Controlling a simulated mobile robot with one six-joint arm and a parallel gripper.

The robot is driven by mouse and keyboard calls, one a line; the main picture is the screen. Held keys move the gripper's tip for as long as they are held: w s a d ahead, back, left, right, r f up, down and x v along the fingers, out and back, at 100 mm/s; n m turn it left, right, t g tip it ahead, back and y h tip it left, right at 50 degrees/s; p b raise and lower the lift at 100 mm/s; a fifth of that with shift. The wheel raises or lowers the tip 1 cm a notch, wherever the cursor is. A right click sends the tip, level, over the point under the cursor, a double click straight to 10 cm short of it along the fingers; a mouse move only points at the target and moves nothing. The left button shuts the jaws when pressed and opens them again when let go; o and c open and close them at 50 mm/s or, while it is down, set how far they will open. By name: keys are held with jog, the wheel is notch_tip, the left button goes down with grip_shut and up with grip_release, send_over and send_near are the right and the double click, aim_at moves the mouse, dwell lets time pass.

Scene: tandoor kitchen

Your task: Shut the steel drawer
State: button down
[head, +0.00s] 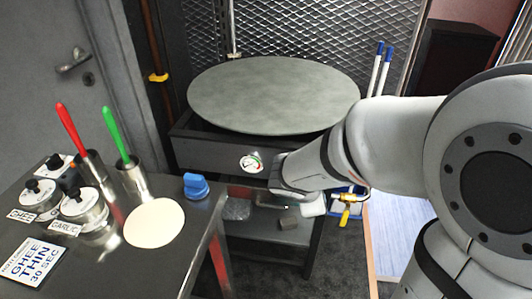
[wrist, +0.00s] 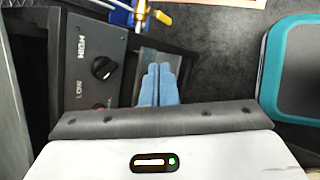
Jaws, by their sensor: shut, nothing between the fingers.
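I cannot clearly make out the steel drawer in either view. A steel counter (head: 150,268) stands at the left of the head view; its near side is largely out of frame. My gripper (wrist: 158,68) shows in the wrist view with its two blue fingers together and nothing between them. It points beside the dark control panel (wrist: 92,68) of the griddle stand, over a grey surface. I cannot tell whether the fingertips touch anything. In the head view my arm covers part of the stand's front, and the fingertips are hidden.
The stand carries a big round griddle (head: 272,95) and a front gauge (head: 251,162). A yellow valve (head: 346,216) hangs beside it. On the counter are a flat dough disc (head: 155,222), a blue knobbed item (head: 195,185), red- and green-handled tools and lidded pots. Dark floor lies between.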

jog(key=w+a+f+n+t+y, duration=0.1)
jog(key=w+a+f+n+t, duration=0.1)
jog(key=w+a+n, duration=0.4)
jog(key=n+t+y, duration=0.1)
jog(key=n+y, duration=0.1)
jog(key=n, duration=0.8)
send_near(267, 194)
jog(key=b+x, duration=0.2)
jog(key=x, duration=0.3)
jog(key=shift+w+d+f, duration=0.1)
jog(key=shift+f, duration=0.2)
jog(key=shift+w, duration=0.1)
jog(key=w, duration=0.4)
jog(key=shift+d, duration=0.4)
jog(key=shift+w+r, duration=0.15)
jog(key=shift+t, duration=0.3)
